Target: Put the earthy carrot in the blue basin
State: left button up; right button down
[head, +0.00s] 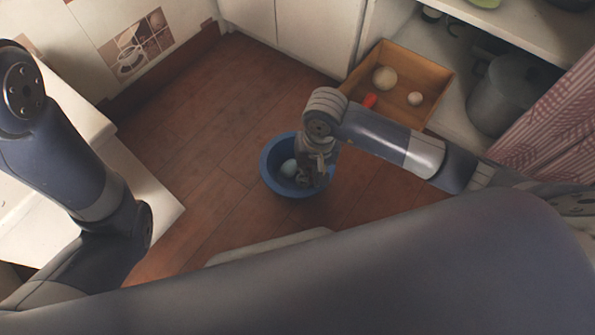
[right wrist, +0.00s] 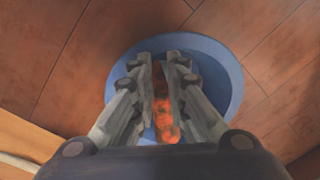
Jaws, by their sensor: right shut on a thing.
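The blue basin (head: 268,178) stands on the wooden floor in the middle of the head view, with a pale round thing (head: 289,168) inside at its left. My right gripper (head: 314,176) points down over the right part of the basin. In the right wrist view the gripper (right wrist: 166,75) is shut on the orange, dark-mottled carrot (right wrist: 163,108), with the basin (right wrist: 232,78) behind it. The carrot cannot be made out in the head view. I cannot tell whether it touches the basin. My left arm shows at the left, but its gripper is out of view.
A wooden box (head: 437,80) behind the basin holds two pale round things and a red piece (head: 370,100). White cabinets (head: 315,35) line the back. The floor left of the basin is clear.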

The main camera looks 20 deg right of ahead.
jog(key=shift+f, duration=0.65)
jog(key=c, duration=1.5)
grip_release()
jog(key=shift+r, duration=0.1)
jog(key=r, duration=1.2)
jog(key=shift+d, duration=0.4)
